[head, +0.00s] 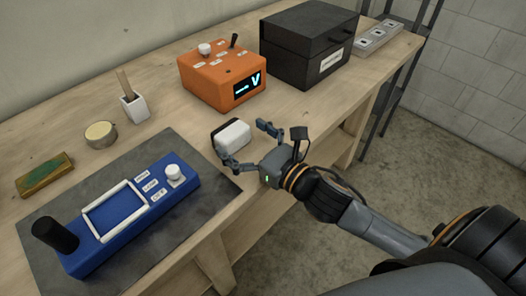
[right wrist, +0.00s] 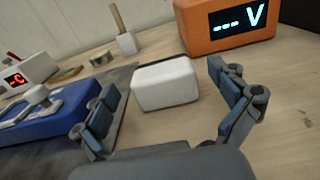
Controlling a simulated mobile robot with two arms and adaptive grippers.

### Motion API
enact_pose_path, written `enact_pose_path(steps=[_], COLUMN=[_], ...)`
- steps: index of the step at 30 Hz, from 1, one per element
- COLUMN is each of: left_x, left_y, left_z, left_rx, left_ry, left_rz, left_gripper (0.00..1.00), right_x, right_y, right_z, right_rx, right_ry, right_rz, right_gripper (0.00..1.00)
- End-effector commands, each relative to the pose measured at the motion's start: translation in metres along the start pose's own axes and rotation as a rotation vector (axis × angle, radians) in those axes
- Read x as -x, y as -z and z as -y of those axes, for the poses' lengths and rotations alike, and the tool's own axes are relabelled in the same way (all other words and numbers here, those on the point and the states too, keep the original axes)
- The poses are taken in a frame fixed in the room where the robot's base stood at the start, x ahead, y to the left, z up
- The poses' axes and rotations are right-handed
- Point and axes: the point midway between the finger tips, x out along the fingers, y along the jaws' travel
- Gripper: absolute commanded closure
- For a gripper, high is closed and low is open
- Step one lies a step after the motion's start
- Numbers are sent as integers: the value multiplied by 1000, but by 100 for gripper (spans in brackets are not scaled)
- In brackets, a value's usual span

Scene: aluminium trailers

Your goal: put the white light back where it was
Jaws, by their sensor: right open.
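The white light (head: 234,135), a small rounded white block with a dark back, sits on the wooden bench just off the mat's corner. It also shows in the right wrist view (right wrist: 165,84), ahead of and between my fingers. My right gripper (head: 249,144) is open, with one finger on each side of the light's near side. I cannot tell whether a finger touches it. A blue device (head: 95,262) with a white rectangular frame (head: 116,210), a white knob and a black handle lies on the dark mat. My left gripper is not in view.
An orange meter (head: 212,88) and a black box (head: 305,45) stand behind the light. A white device with a red display (right wrist: 38,68) shows in the wrist view.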

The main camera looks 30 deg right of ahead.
Motion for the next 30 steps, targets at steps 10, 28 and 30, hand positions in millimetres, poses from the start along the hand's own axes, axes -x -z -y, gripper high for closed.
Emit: enact_pose_path(steps=[10,28,30], left_x=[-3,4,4], left_y=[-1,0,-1], left_z=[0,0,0], left_rx=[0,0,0], left_ry=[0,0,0], left_rz=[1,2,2], left_gripper=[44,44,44], right_x=[56,77,77], right_y=[-2,-1,-1], right_z=[0,0,0], right_rx=[-2,0,0], right_ry=[2,0,0], right_rz=[-3,1,1], right_gripper=[3,3,3])
